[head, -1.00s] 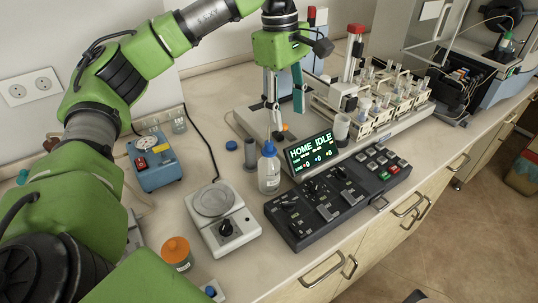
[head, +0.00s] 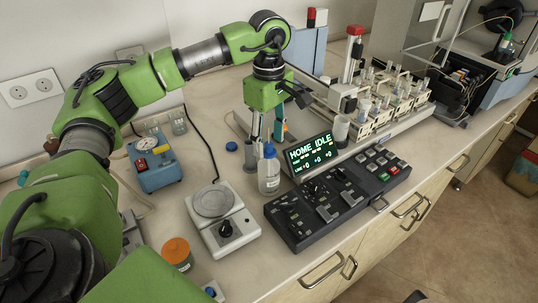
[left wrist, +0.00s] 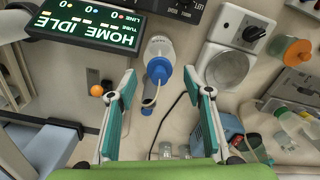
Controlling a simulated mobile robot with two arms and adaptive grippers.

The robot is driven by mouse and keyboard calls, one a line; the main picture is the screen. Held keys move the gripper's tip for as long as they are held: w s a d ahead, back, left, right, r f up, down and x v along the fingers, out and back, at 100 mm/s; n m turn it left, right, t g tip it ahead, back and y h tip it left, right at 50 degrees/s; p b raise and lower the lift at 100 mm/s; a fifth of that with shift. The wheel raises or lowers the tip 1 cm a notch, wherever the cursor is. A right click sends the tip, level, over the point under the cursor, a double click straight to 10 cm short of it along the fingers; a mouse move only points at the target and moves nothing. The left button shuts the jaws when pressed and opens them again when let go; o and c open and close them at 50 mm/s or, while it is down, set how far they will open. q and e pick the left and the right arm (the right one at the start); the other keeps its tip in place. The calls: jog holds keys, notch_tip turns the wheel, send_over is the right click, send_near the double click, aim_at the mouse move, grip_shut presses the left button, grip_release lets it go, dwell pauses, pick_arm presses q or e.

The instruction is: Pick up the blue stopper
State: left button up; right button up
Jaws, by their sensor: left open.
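A small blue stopper (head: 231,146) lies on the bench, left of a grey cylinder and a bottle with a blue cap (head: 268,172). In the left wrist view the blue stopper (left wrist: 146,111) appears between the two fingers, beyond them on the bench. My left gripper (head: 266,136) points down, open and empty, behind the bottle and to the right of the stopper in the head view. Its two fingers with teal pads (left wrist: 160,78) are spread wide in the left wrist view. My right gripper is not in view.
The grey cylinder (head: 250,156) stands close to the stopper. A display (head: 311,153) and a black control panel (head: 325,205) stand to the right. A white hotplate (head: 222,222) and a blue box (head: 153,165) are nearby.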

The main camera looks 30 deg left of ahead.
pick_arm(q)
jog(key=shift+f, duration=1.2)
jog(key=c, duration=1.1)
jog(key=shift+c, duration=0.2)
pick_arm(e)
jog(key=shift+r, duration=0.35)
pick_arm(q)
jog(key=shift+r, duration=0.1)
jog(key=shift+w+r, duration=0.1)
jog(key=shift+r, duration=0.45)
notch_tip(320, 180, up, 8)
jog(key=shift+r+b, duration=0.1)
jog(key=shift+b, duration=0.8)
notch_tip(320, 180, up, 9)
jog(key=p, duration=0.2)
jog(key=shift+f, duration=0.2)
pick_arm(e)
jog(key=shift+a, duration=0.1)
